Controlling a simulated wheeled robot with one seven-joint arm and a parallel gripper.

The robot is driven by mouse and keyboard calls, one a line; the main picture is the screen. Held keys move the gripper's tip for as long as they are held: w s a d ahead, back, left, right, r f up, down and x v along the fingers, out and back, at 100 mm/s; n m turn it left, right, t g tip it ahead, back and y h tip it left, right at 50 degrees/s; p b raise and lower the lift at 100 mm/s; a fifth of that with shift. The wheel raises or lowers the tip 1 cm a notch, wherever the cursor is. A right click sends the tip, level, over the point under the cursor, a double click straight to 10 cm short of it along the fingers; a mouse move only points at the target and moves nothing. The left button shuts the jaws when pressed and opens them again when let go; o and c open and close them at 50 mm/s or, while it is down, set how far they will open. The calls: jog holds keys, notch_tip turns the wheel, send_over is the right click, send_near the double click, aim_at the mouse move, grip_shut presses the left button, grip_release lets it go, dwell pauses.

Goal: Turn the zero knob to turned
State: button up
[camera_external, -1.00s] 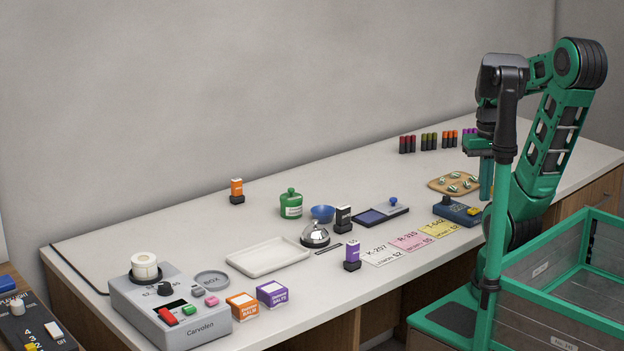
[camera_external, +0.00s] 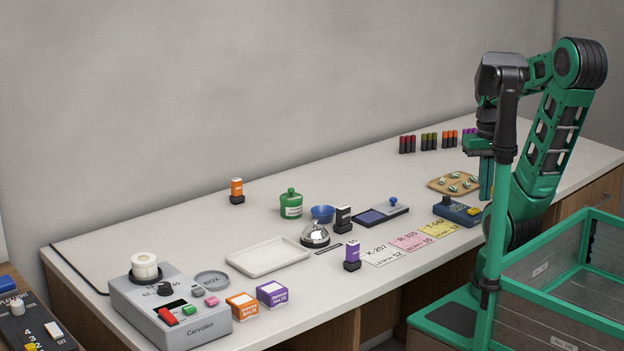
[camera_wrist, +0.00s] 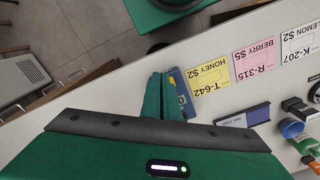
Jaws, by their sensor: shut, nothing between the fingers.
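My gripper (camera_external: 486,190) points down over the right part of the counter, shut and empty; its green fingers also show in the wrist view (camera_wrist: 168,93). A dark blue device (camera_external: 456,211) with a yellow part and a dark knob (camera_external: 446,200) sits just left of the fingers. In the wrist view the fingers partly hide this blue device (camera_wrist: 178,88). A grey Carvolen machine (camera_external: 205,330) stands far to the left, with another dark knob (camera_external: 165,289) on its top. The lettering by either knob is too small to read, so I cannot tell which is the zero knob.
Price cards (camera_external: 412,241), a stamp pad (camera_external: 370,217), a bell (camera_external: 315,234) and a white tray (camera_external: 268,268) lie along the counter. A round wooden board (camera_external: 440,184) lies behind the blue device. A green-framed crate (camera_external: 540,270) stands in front at right.

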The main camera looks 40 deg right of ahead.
jog(key=o, duration=0.5)
jog(key=shift+s+r, duration=0.25)
jog(key=shift+s, duration=0.15)
jog(key=shift+o, duration=1.2)
jog(key=shift+d+r+n, duration=0.2)
jog(key=shift+r+n, duration=0.15)
jog(key=shift+n, duration=0.05)
jog(key=n+g+h, duration=0.3)
jog(key=n, duration=1.2)
send_near(446, 200)
jog(key=x, duration=0.4)
jog(key=d+x, duration=0.1)
jog(key=x, duration=0.2)
jog(key=shift+w, duration=0.3)
grip_shut()
